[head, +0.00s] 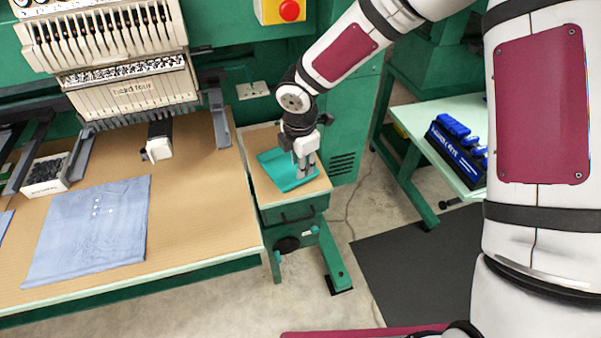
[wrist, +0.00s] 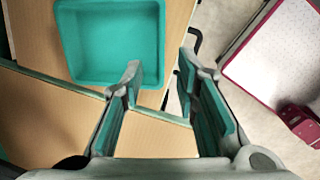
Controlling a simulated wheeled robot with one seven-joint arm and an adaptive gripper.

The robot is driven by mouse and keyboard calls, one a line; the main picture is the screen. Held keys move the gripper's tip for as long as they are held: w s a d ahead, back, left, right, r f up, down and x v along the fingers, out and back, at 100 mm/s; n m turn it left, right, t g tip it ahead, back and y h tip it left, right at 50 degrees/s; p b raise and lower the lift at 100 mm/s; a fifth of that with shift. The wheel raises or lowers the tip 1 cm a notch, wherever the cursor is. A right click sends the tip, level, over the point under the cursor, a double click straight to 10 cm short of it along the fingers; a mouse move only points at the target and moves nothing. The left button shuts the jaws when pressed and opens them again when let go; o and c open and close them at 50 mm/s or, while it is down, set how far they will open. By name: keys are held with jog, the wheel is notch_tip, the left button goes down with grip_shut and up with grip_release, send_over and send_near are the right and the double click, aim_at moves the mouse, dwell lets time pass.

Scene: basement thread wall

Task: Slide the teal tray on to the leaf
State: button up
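The teal tray (head: 277,172) lies on the small wood-topped side surface (head: 282,196), which looks like the leaf, right of the big table. In the wrist view the tray (wrist: 110,40) is upright and empty, ahead of my gripper and mostly left of centre. My gripper (head: 306,170) is pointing down at the tray's right part in the head view.
The big wooden table (head: 200,215) is at left, with a blue cloth (head: 90,230) and a white box (head: 47,175). A pale edge (wrist: 60,83) divides the two wood surfaces. A green stand with blue items (head: 458,145) is at right. A dark mat (head: 420,265) covers the floor.

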jog(key=r, duration=0.3)
jog(key=shift+s+r, duration=0.15)
jog(key=shift+s, duration=0.15)
jog(key=s+d+r+m+t+h, duration=0.1)
jog(key=s+d+r+m, duration=0.5)
jog(key=r, duration=0.3)
jog(key=s+d+r+m+h, duration=0.2)
jog(key=s+d+r+m, duration=0.3)
jog(key=d+r, duration=0.4)
jog(key=s+d+r+m+t+y, duration=0.1)
jog(key=s+r+m, duration=0.2)
jog(key=s+m, duration=0.3)
jog(key=s+d+r+m+t+y, duration=0.1)
jog(key=s+d+r+m+y, duration=0.1)
jog(key=s+m, duration=0.5)
jog(key=shift+s+r, duration=0.55)
jog(key=shift+s, duration=0.45)
